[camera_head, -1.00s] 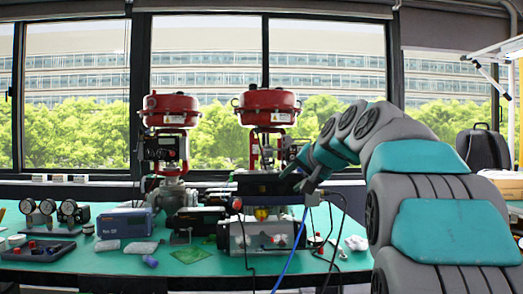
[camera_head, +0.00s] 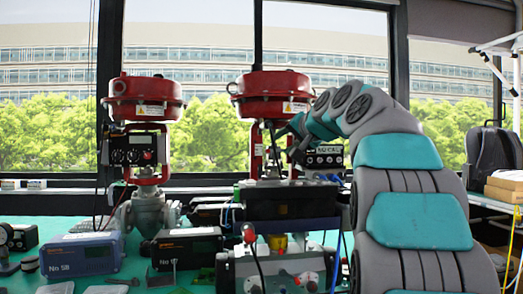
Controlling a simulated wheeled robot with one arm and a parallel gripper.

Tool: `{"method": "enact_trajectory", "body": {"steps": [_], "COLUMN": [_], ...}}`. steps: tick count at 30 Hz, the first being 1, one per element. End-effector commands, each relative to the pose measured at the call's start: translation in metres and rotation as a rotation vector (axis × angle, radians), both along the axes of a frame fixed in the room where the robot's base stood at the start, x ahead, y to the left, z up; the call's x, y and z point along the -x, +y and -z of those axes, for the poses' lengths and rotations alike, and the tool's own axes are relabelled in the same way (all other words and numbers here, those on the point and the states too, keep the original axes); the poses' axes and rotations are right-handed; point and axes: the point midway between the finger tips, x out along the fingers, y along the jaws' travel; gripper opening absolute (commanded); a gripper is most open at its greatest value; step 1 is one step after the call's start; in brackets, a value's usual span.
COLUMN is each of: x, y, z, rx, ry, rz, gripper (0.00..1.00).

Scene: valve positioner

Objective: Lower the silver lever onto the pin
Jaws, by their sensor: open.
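The right-hand valve has a red round actuator (camera_head: 272,96) on top, a red yoke (camera_head: 256,148) below it and a black positioner (camera_head: 283,201) mounted low at its front. My gripper (camera_head: 290,152) is beside this yoke, on its right side and above the positioner. It is open. Its fingertips are small and dark here, partly lost against the valve parts. I cannot make out the silver lever or the pin clearly; they are too small or hidden around the yoke and my gripper. I cannot tell whether my gripper touches either.
A second red valve (camera_head: 145,99) stands to the left. Blue box (camera_head: 82,257) and black box (camera_head: 187,249) sit on the green bench (camera_head: 40,229). A grey block (camera_head: 272,268) with cables is under the positioner. A labelled device (camera_head: 326,156) is just right of my gripper.

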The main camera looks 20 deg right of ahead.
Motion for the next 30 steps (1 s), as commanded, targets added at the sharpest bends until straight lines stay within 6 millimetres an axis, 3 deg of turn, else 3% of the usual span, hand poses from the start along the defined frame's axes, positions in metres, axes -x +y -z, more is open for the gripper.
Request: {"method": "enact_trajectory", "body": {"steps": [8, 21, 30], "x": [-0.015, -0.071, -0.075], "y": [-0.002, 0.000, 0.001], "z": [0.005, 0.020, 0.021], "rx": [0.000, 0.001, 0.000], "ry": [0.002, 0.003, 0.000], "rz": [0.002, 0.001, 0.000], "gripper": [0.46, 0.46, 0.46]}}
